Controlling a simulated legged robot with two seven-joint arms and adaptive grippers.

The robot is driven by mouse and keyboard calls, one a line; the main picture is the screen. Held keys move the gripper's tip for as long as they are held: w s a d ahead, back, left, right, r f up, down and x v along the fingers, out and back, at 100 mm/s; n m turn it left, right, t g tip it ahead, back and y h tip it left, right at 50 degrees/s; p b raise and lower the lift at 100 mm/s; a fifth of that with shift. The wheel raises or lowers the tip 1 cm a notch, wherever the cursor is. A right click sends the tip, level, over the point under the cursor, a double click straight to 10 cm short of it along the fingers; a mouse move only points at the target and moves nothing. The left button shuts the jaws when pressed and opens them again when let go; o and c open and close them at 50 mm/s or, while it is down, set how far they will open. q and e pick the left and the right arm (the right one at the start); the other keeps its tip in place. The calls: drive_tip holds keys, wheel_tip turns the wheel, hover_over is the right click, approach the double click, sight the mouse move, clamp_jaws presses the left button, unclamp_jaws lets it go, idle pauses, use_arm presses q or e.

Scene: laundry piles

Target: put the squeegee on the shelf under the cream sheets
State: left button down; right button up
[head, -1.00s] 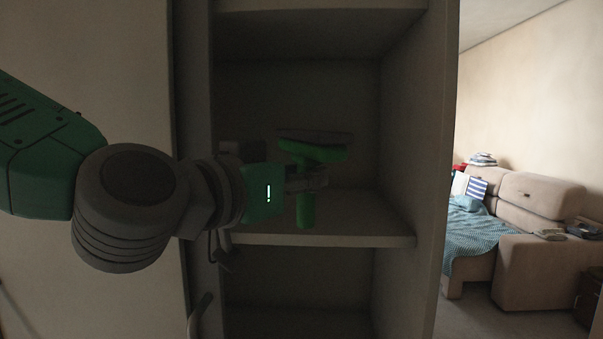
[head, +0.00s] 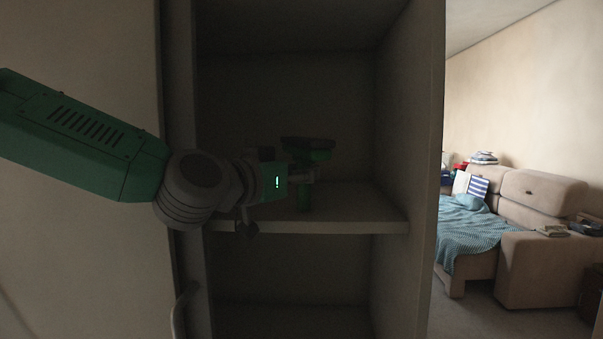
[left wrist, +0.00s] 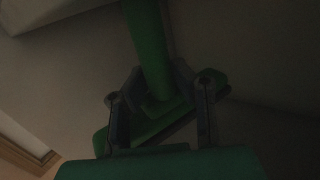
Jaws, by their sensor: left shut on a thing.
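The green squeegee (head: 304,198) is upright in the cabinet, its handle down and its dark-edged head up. Its handle's lower end is close to the shelf board (head: 365,208); whether it touches cannot be told. My left gripper (head: 303,176) reaches in from the left and is shut on the squeegee. In the left wrist view, the squeegee's handle (left wrist: 148,45) shows between the fingers of my left gripper (left wrist: 160,100), with the green head partly hidden behind them. No cream sheets can be made out. My right gripper is out of view.
The cabinet's right side wall (head: 408,140) stands to the right of the squeegee. The shelf is bare to the right. A darker compartment (head: 300,270) lies below. A beige sofa (head: 545,225) with a blue blanket (head: 470,230) is in the room at right.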

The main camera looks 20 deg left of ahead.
use_arm(q)
drive_tip(key=shift+s+a+f, duration=0.1)
drive_tip(key=shift+s+a, duration=0.1)
drive_tip(key=shift+a, duration=0.95)
drive_tip(key=c, duration=1.4)
unclamp_jaws()
drive_tip(key=shift+a+f, duration=0.1)
drive_tip(key=shift+a, duration=0.4)
drive_tip(key=shift+c, duration=0.2)
drive_tip(key=shift+o, duration=0.2)
drive_tip(key=shift+a, duration=0.2)
drive_tip(key=shift+d, duration=0.4)
drive_tip(key=shift+w+d+r, duration=0.15)
drive_tip(key=shift+d+r, duration=0.05)
drive_tip(key=shift+d, duration=0.6)
drive_tip(key=shift+s+d, duration=0.1)
drive_tip(key=shift+s, duration=0.15)
drive_tip(key=v, duration=0.5)
drive_tip(key=shift+a+r, duration=0.1)
drive_tip(key=shift+a, duration=0.3)
drive_tip(key=p+v, duration=0.2)
drive_tip(key=v, duration=0.4)
drive_tip(key=shift+s, duration=0.35)
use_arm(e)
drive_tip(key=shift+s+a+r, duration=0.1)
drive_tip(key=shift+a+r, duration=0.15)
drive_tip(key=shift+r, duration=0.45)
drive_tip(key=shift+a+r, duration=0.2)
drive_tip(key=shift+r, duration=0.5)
